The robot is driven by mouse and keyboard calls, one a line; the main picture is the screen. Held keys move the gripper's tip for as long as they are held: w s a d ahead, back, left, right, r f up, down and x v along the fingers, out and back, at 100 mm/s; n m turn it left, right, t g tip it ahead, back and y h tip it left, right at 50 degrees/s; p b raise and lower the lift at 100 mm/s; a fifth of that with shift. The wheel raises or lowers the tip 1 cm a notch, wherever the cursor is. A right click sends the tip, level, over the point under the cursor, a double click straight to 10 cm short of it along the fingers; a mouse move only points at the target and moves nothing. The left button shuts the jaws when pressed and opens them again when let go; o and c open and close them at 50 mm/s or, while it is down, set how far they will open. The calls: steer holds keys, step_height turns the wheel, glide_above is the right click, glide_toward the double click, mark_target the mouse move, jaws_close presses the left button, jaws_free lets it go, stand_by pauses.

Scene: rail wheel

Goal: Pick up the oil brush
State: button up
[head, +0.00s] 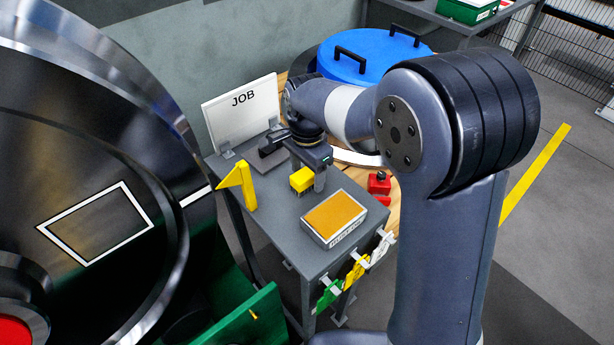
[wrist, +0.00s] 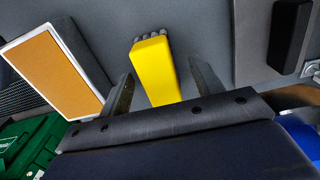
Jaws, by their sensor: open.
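The oil brush is a yellow block (head: 301,179) with short dark bristles, on the grey bench beside my gripper in the head view. In the wrist view its yellow body (wrist: 155,70) lies between the two fingers, with grey bristles at its far end. My gripper (head: 308,178) points down over the bench. In the wrist view my gripper (wrist: 161,72) is open, one finger on each side of the brush, with gaps visible. Part of the brush is hidden behind a finger in the head view.
An orange pad in a white tray (head: 335,218) lies in front of the brush. A yellow triangular piece (head: 238,185) stands to the left, the JOB board (head: 240,110) behind. A red block (head: 379,184) is to the right. A large dark wheel (head: 90,130) fills the left.

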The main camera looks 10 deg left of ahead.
mark_target(307, 172)
steer(key=shift+f, duration=0.3)
steer(key=shift+c, duration=0.3)
steer(key=c, duration=1)
step_height(307, 172, up, 10)
steer(key=shift+r, duration=0.1)
steer(key=o, duration=0.4)
steer(key=c, duration=0.3)
